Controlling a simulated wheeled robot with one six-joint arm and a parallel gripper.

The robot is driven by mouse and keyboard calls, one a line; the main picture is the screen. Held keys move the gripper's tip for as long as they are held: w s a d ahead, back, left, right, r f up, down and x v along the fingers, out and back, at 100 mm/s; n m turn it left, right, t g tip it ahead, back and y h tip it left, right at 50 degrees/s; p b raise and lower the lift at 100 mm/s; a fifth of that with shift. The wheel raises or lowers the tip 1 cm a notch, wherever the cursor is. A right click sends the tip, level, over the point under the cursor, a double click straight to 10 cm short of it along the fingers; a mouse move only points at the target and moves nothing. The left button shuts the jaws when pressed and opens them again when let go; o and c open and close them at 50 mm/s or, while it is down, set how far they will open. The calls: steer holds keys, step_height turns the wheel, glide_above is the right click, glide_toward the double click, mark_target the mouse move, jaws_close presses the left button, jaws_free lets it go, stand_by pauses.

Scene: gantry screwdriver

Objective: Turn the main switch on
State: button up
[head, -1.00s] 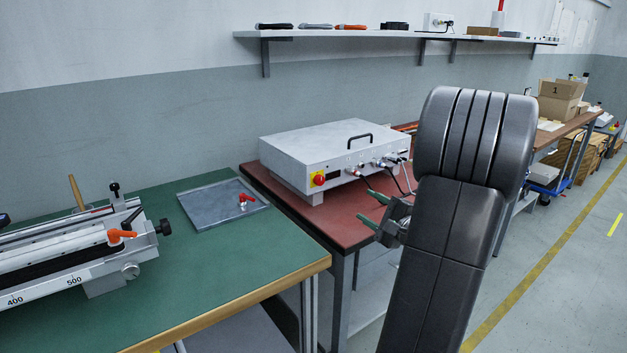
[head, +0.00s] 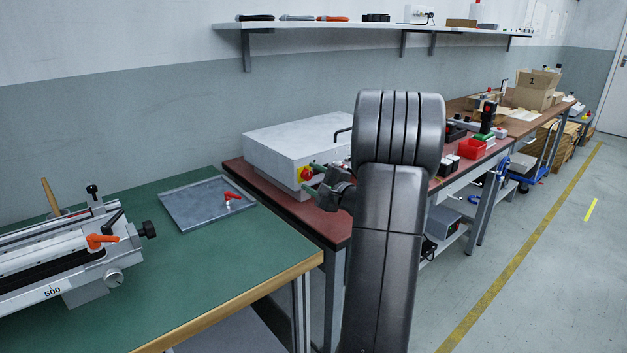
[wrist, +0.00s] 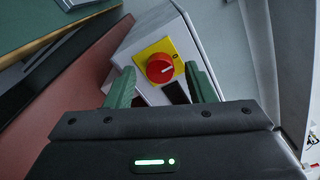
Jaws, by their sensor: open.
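The main switch is a red round knob on a yellow plate (wrist: 160,67), on the front of a light grey control box (head: 270,140). In the wrist view the knob lies between and beyond the two green fingertips, with a white mark on its face. In the head view the switch (head: 304,174) shows just left of my gripper (head: 314,180). My gripper is open and empty; it also shows in the wrist view (wrist: 158,84). I cannot tell whether a fingertip touches the knob. My arm hides the right part of the box.
The box stands on a red-brown bench (head: 250,178). A green table (head: 200,265) at the left holds a grey tray (head: 180,205) with a red-handled part, and a measuring rail (head: 60,270). A shelf (head: 350,27) runs above.

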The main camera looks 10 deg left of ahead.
steer(key=c, duration=1)
steer(key=shift+o, duration=0.2)
steer(key=shift+m, duration=0.4)
steer(key=m+p, duration=0.2)
steer(key=m, duration=0.1)
steer(key=shift+r+m, duration=0.1)
steer(key=shift+m, duration=0.3)
steer(key=m+p, duration=0.3)
steer(key=m, duration=0.1)
steer(key=shift+m, duration=0.3)
steer(key=m+p, duration=0.4)
steer(key=m, duration=0.1)
steer(key=shift+s, duration=0.1)
steer(key=shift+a+m+p, duration=0.1)
steer(key=shift+m+p, duration=1.25)
steer(key=shift+m, duration=0.65)
